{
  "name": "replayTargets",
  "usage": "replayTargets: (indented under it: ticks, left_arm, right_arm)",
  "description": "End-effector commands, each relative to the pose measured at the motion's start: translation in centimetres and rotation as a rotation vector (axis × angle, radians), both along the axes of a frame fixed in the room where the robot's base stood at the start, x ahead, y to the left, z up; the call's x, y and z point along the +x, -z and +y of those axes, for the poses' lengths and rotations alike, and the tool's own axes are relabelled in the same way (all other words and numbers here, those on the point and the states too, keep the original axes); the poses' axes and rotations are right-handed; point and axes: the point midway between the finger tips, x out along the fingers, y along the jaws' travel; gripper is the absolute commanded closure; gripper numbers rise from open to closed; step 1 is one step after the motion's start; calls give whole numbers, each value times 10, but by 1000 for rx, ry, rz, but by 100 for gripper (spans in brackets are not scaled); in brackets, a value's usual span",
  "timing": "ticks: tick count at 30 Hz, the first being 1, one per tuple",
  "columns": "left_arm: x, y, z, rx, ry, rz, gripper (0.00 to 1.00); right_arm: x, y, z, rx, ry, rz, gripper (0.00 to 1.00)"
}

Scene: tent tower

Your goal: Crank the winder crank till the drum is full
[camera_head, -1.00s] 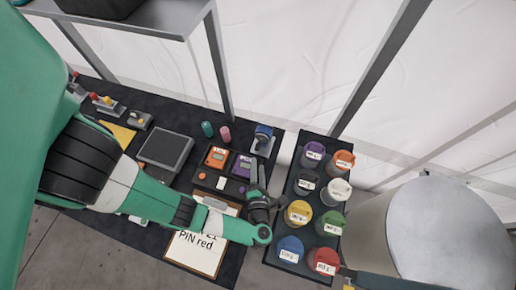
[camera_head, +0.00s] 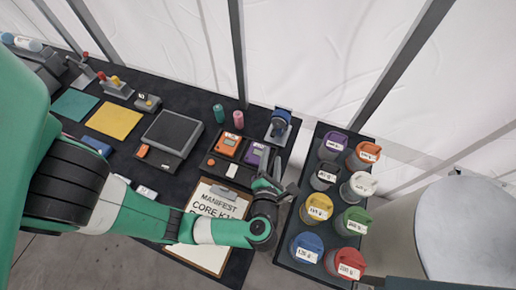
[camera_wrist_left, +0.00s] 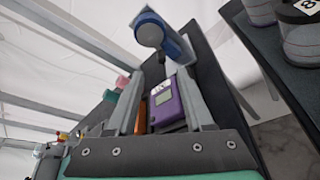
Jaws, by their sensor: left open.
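The winder (camera_head: 280,123), a small blue drum on a grey stand, is at the back right corner of the dark table. It also shows at the top middle of the left wrist view (camera_wrist_left: 172,42), with a round blue end and a small dark piece below it. I cannot make out how full the drum is. My left gripper (camera_head: 277,178) is on the near side of the winder, apart from it. In the left wrist view its two fingers (camera_wrist_left: 158,74) are spread, with nothing held, pointing toward the winder. My right gripper is not in view.
An orange meter (camera_head: 229,145) and a purple meter (camera_head: 256,156) sit just left of my gripper. Green (camera_head: 219,113) and pink (camera_head: 238,119) cylinders stand behind them. A clipboard (camera_head: 208,258) lies in front. Several lidded jars fill a dark rack (camera_head: 309,137) at right.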

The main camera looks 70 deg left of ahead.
Motion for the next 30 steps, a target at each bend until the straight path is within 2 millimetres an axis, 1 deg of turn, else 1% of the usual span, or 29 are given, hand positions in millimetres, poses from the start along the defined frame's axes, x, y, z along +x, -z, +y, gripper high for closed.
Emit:
replayTargets:
  ticks: [1,8,11,14,18,22,27,30]
  left_arm:
    - [-3,16,6,-1,-18,0,48]
    - [-4,15,12,1,-31,4,48]
    - [0,18,20,2,-33,5,48]
    - [5,24,36,2,-36,6,48]
    - [17,35,65,2,-38,5,48]
    - [28,43,89,1,-36,5,48]
    - [37,48,107,1,-32,4,48]
    - [39,49,111,1,-30,5,48]
  right_arm:
    - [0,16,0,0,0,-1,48]
    - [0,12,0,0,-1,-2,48]
    - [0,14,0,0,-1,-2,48]
    - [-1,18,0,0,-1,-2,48]
    - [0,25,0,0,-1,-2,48]
    - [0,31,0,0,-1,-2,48]
    - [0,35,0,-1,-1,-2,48]
    - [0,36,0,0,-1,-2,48]
